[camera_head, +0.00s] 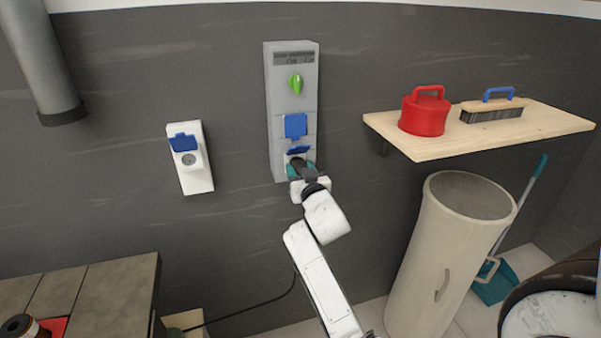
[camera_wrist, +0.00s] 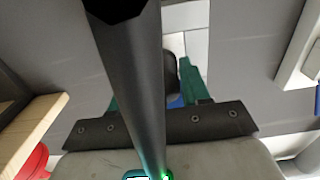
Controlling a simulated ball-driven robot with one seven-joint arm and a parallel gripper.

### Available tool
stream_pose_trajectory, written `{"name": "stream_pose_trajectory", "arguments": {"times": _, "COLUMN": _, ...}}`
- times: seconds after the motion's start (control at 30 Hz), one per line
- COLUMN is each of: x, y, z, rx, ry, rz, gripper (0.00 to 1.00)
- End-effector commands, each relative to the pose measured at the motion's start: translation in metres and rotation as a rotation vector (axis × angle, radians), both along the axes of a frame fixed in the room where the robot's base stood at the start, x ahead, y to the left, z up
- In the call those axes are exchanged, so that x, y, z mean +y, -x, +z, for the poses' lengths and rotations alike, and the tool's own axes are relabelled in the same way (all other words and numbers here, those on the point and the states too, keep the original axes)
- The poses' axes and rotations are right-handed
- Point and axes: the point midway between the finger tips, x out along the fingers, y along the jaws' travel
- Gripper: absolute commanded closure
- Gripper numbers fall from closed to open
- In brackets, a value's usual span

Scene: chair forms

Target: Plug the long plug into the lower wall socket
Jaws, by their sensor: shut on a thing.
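My gripper (camera_head: 299,168), with teal fingers, is at the lower wall socket (camera_head: 298,151) on the grey wall unit (camera_head: 278,110). That socket's blue lid is tilted up above the fingers, and its opening is hidden. In the wrist view my gripper (camera_wrist: 150,88) is shut on the dark long plug (camera_wrist: 172,75), mostly hidden behind a thick dark bar crossing the picture. The plug's front end is hidden, so I cannot tell how deep it sits. The upper socket (camera_head: 295,125) has its blue lid down.
A wooden shelf (camera_head: 550,125) at right holds a red container (camera_head: 424,115) and a brush (camera_head: 492,112). A tall beige bin (camera_head: 435,260) stands below.

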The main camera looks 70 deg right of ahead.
Motion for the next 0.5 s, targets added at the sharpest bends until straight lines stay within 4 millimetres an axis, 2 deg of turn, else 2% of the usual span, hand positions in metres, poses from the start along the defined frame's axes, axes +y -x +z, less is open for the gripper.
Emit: {"name": "stream_pose_trajectory", "arguments": {"times": 0.5, "x": -0.0026, "y": -0.0025, "z": -0.0002, "rx": 0.000, "ry": 0.001, "rz": 0.000, "gripper": 1.00}}
